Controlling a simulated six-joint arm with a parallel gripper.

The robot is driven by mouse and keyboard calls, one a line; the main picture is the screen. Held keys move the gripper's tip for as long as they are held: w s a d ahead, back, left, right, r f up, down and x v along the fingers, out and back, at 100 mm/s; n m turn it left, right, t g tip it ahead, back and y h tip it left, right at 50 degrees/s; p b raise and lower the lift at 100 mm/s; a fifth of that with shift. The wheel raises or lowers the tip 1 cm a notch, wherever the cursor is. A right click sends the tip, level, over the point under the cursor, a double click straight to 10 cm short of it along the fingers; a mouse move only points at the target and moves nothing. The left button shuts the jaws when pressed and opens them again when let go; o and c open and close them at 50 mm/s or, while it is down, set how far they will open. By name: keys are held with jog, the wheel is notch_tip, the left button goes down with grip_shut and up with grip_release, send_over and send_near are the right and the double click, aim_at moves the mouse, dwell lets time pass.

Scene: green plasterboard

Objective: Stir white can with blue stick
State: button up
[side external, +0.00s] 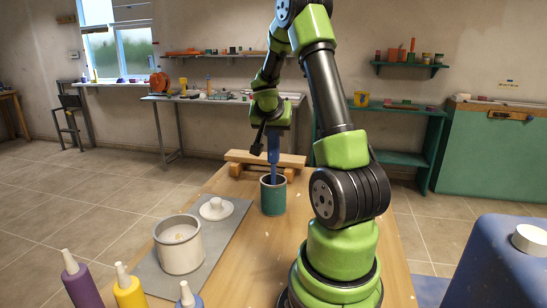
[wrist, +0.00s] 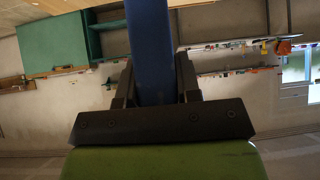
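The white can (side external: 181,246) stands open and upright on a grey sheet, with pale contents showing inside. The blue stick (side external: 273,152) hangs roughly upright from my gripper (side external: 273,128). Its lower end is at the mouth of a dark green can (side external: 272,196); I cannot tell how far inside it reaches. In the wrist view my gripper (wrist: 157,90) has its dark fingers on both sides of the blue stick (wrist: 150,45), shut on it. My gripper is behind and to the right of the white can.
A white lid (side external: 216,208) lies on the grey sheet (side external: 152,281) behind the white can. Purple (side external: 80,283), yellow (side external: 129,290) and blue-grey (side external: 187,297) bottles stand at the front left. A wooden rack (side external: 263,160) sits behind the green can.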

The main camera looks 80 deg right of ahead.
grip_shut()
notch_tip(320, 180, up, 18)
dwell(0.6)
jog(key=shift+c, duration=0.5)
grip_release()
jog(key=shift+c, duration=0.6)
